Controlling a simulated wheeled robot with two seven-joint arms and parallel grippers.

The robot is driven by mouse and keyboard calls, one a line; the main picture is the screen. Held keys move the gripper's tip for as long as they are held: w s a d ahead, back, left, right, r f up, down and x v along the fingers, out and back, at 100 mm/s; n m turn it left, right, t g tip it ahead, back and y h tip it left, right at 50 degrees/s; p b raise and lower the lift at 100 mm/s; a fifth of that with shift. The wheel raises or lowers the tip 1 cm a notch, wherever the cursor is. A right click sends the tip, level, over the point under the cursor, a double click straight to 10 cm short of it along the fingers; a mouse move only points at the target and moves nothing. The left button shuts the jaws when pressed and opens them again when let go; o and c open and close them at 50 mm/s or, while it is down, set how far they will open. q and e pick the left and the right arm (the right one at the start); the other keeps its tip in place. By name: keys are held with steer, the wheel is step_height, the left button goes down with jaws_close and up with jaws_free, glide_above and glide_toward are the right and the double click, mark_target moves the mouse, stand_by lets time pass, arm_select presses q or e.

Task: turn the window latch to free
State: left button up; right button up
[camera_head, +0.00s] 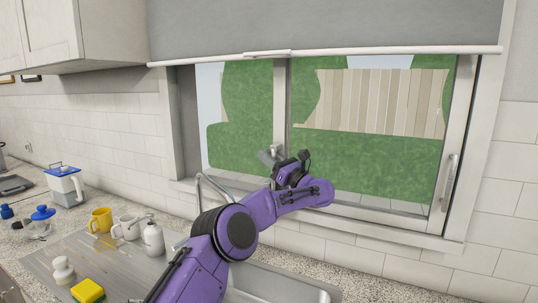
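The window (282,115) has a middle upright between its two panes. A small grey metal piece, which looks like the window latch (269,153), sits low on that upright. My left gripper (279,164) is right at it, with the purple and black wrist just to its right. The fingertips are small and partly hidden by the wrist, so I cannot tell whether they touch the latch or are open or shut. A long grey pull handle (449,180) is on the right side of the window frame. My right gripper is out of view.
A faucet (215,187) rises behind my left arm at the sink (275,283). Mugs (101,220), a white soap bottle (153,240), a yellow sponge (87,291) and a water pitcher (65,187) stand at the left. A roller blind (330,28) hangs above.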

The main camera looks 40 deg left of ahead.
arm_select(q)
jaws_close()
